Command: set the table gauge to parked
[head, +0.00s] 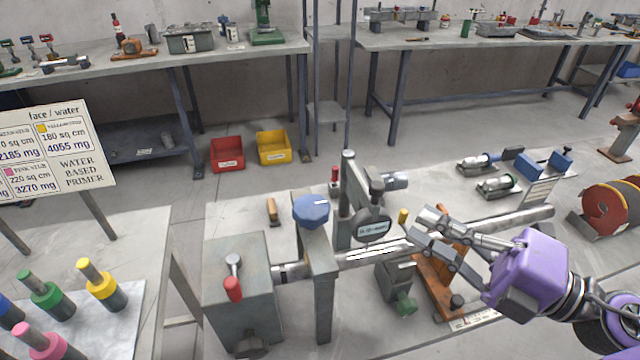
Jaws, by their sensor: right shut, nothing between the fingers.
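A dark rounded gauge-like plate with a pale lettered face (373,227) hangs at the grey upright post (350,175) in the middle of the work table (300,200). I take it for the table gauge; its lettering is too small to read. My right gripper (417,225), on a purple wrist, reaches in from the right. Its fingertips point left, just right of the plate in the picture, over the long metal bar. It is shut with nothing in it; whether it touches anything is unclear. My left gripper is out of view.
A blue knob (311,210) tops a grey bracket beside a grey box with a red-handled lever (233,288). An orange-brown stand (435,280) and green-knobbed block (399,285) sit below my gripper. A red reel (609,210) stands at right.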

